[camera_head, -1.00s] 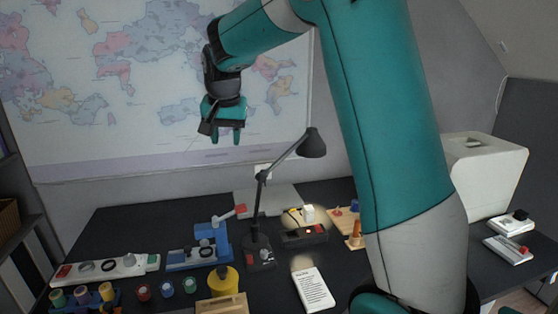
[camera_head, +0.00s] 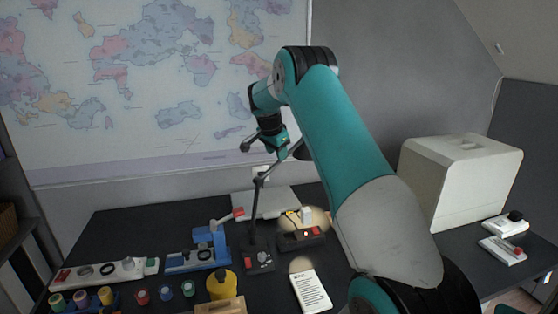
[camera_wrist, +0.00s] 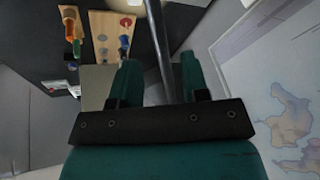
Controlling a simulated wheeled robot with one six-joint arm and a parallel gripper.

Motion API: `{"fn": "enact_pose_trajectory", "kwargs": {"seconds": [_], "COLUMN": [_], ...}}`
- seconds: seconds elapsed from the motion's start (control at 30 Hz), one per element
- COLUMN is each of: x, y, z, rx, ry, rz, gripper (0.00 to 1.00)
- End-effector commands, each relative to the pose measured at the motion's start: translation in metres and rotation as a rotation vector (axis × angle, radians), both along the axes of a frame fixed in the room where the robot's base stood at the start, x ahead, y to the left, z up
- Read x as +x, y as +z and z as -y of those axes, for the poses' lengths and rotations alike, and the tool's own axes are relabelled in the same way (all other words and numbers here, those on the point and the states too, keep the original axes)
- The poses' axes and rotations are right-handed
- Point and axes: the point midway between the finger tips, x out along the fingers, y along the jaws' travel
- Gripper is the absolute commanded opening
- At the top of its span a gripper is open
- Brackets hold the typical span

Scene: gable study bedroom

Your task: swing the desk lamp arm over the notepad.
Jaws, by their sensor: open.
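The black desk lamp (camera_head: 256,222) stands on the desk, with its base left of the white notepad (camera_head: 311,291). Its upper arm (camera_head: 268,172) slants up to the right and passes behind my gripper (camera_head: 289,152). The lamp head is mostly hidden behind my arm. In the wrist view my gripper (camera_wrist: 160,62) is open, and the dark lamp arm (camera_wrist: 157,40) runs between its two teal fingers, with gaps on both sides.
A blue device (camera_head: 205,248), a white strip with knobs (camera_head: 105,272) and a yellow container (camera_head: 221,283) stand left of the lamp. A black box with red buttons (camera_head: 300,238) lies behind the notepad. A large white machine (camera_head: 455,180) stands right. A map covers the wall behind.

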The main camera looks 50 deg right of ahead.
Motion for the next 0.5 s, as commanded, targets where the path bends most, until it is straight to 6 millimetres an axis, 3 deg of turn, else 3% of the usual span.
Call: {"fn": "enact_pose_trajectory", "kwargs": {"seconds": [0.2, 0.5], "x": [0.006, 0.009], "y": [-0.035, -0.052], "z": [0.015, 0.022], "rx": [0.001, 0.000], "ry": [-0.001, 0.002], "rz": [-0.002, 0.001], "gripper": [0.42, 0.42]}}
